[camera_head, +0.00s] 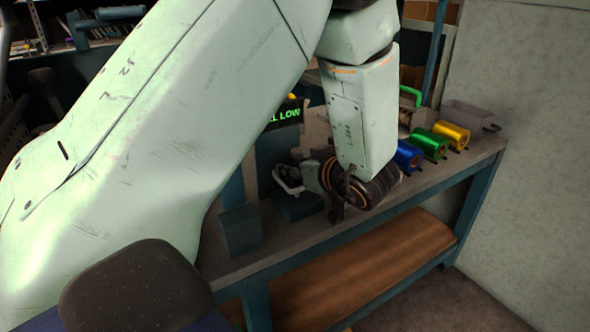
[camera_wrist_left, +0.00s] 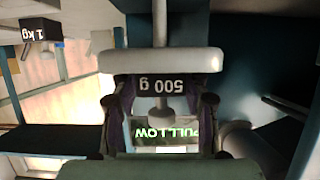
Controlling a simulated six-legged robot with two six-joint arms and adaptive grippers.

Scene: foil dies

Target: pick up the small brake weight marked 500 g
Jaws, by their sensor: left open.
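The small brake weight marked 500 g (camera_wrist_left: 150,84) is a dark block, its label upside down in the left wrist view. It lies between the two fingers of my left gripper (camera_wrist_left: 163,99), which is open. I cannot tell whether either finger touches it. A pale rounded bar (camera_wrist_left: 165,63) with a thin rod runs just above the weight in that picture. In the head view my left gripper (camera_head: 292,180) is small and partly masked at the bench. The weight cannot be made out there. My right gripper is not in view.
A dark block marked 1 kg (camera_wrist_left: 38,40) is at upper left in the wrist view. A green-lettered display (camera_head: 285,114) stands behind my gripper. Blue (camera_head: 407,156), green (camera_head: 430,143) and gold (camera_head: 453,134) foil rolls line the bench's right end, near a grey bin (camera_head: 470,114).

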